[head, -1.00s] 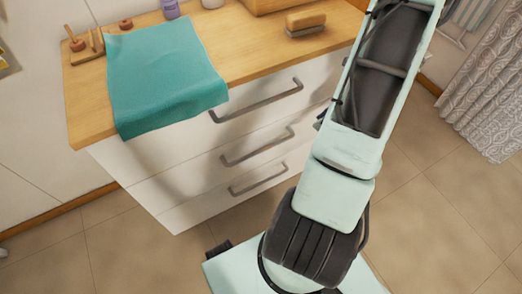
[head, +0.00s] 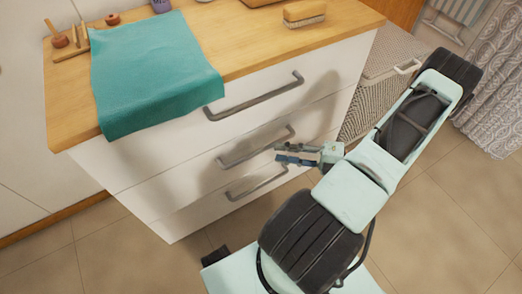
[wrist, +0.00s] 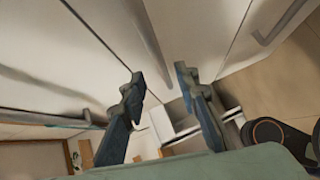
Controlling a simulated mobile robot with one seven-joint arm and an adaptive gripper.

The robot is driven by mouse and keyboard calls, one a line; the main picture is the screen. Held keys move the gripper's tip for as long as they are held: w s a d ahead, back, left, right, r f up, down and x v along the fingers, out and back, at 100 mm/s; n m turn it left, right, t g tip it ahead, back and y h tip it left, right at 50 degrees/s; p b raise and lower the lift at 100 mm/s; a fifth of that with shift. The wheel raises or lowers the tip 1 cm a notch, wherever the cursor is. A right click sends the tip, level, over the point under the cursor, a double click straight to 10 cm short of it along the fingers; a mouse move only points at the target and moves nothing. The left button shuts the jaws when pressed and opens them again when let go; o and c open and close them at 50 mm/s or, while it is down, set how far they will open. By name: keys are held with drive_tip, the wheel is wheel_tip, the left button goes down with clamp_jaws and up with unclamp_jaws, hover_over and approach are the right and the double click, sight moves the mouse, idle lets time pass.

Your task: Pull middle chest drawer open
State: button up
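The white chest has three stacked drawers, all looking shut. The middle drawer (head: 200,178) has a grey bar handle (head: 250,154); this handle also shows in the wrist view (wrist: 149,45), just beyond the fingertips and roughly in line with the gap between them. My gripper (head: 281,153) is in front of the chest, close to the right part of the middle handle. Its blue-grey fingers are apart in the wrist view (wrist: 158,76), with nothing between them. I cannot tell whether a finger touches the handle.
The top handle (head: 255,97) and bottom handle (head: 257,184) lie above and below. A teal cloth (head: 150,75) hangs over the wooden top (head: 240,55), which also holds a brush (head: 304,13). A woven basket-like unit (head: 385,75) stands right of the chest. Floor in front is open.

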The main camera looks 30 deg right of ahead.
sight(261, 149)
drive_tip(key=b+x, duration=0.1)
drive_tip(key=x, duration=0.6)
drive_tip(key=shift+w+a, duration=0.2)
drive_tip(key=shift+c, duration=0.6)
clamp_jaws()
